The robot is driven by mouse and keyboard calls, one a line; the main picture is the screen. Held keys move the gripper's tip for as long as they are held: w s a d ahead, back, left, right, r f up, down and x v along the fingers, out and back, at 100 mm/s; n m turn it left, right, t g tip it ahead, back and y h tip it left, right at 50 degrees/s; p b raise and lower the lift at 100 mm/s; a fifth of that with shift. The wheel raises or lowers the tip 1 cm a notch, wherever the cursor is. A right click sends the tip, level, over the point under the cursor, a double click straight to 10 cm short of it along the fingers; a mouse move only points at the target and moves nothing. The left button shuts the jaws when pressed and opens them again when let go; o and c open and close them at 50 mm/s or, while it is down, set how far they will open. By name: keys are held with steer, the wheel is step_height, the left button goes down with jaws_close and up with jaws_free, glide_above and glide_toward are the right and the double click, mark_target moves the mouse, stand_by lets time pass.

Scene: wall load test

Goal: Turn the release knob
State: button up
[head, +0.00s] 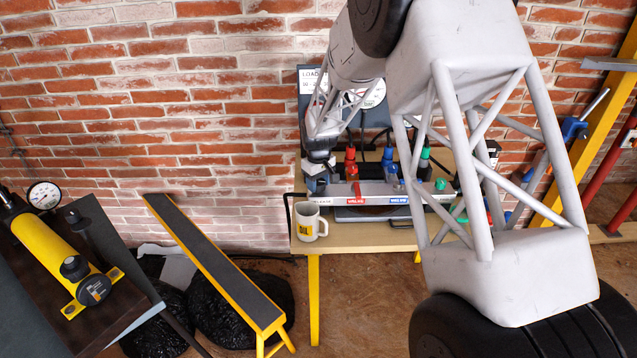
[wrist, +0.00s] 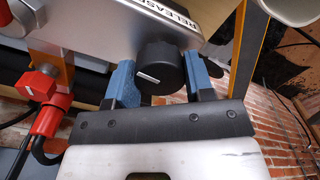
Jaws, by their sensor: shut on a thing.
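In the wrist view the release knob (wrist: 161,66) is black and round with a short white mark. The mark slants slightly from horizontal. The knob sits at the end of a grey metal panel (wrist: 135,22) printed "RELEASE". My gripper (wrist: 160,82) has one blue finger on each side of the knob and is shut on it. In the head view my gripper (head: 317,180) is at the left end of the grey valve bar (head: 342,190) on the bench. The knob itself is hidden there by my gripper.
A white mug (head: 308,222) stands on the bench (head: 345,240) just below my gripper. Red (head: 350,165), blue (head: 388,165) and green valve fittings stand along the bar. A gauge board (head: 312,82) is behind. A yellow-legged bench (head: 215,262) stands left.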

mark_target(319, 182)
steer(key=shift+n, duration=0.9)
steer(key=o, duration=0.9)
steer(key=shift+o, duration=0.2)
steer(key=shift+r, duration=0.1)
steer(key=shift+r, duration=3.85)
